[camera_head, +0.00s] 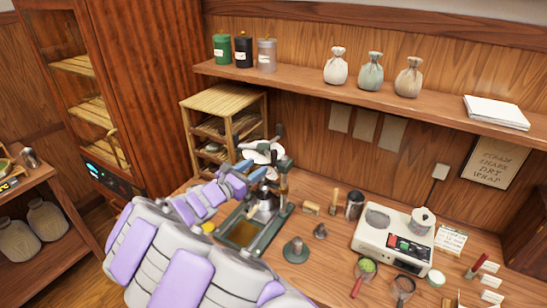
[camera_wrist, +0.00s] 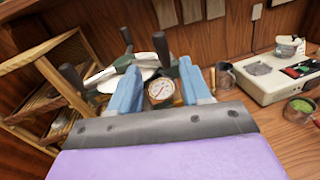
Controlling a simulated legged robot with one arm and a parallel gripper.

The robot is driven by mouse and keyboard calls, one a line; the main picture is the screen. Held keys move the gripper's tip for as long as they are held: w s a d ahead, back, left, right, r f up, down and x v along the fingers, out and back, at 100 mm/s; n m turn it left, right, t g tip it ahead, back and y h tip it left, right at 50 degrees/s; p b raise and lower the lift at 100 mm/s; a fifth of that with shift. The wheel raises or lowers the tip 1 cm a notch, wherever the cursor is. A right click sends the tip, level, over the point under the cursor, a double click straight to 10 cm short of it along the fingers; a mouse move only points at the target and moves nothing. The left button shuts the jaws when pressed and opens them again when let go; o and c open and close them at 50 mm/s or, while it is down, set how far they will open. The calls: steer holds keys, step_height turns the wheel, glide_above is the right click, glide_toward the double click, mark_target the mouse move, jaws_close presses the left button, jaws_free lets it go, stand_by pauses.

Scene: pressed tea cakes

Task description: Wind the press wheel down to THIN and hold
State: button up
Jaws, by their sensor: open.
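The press (camera_head: 284,190) stands on the counter, with its wheel (camera_head: 262,150) on top, partly hidden by my arm in the head view. In the wrist view the wheel (camera_wrist: 98,80) is pale with dark upright handles, one at the left (camera_wrist: 70,76) and others further back. My gripper (camera_head: 257,171) is at the press, close to the wheel.
A wooden rack (camera_head: 225,103) stands behind and left of the press. A shelf (camera_head: 300,84) runs above.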

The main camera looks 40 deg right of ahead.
mark_target(274, 161)
steer(key=b+x, duration=0.1)
steer(key=x, duration=0.8)
steer(key=shift+d, duration=0.35)
steer(key=shift+c, duration=0.4)
jaws_close()
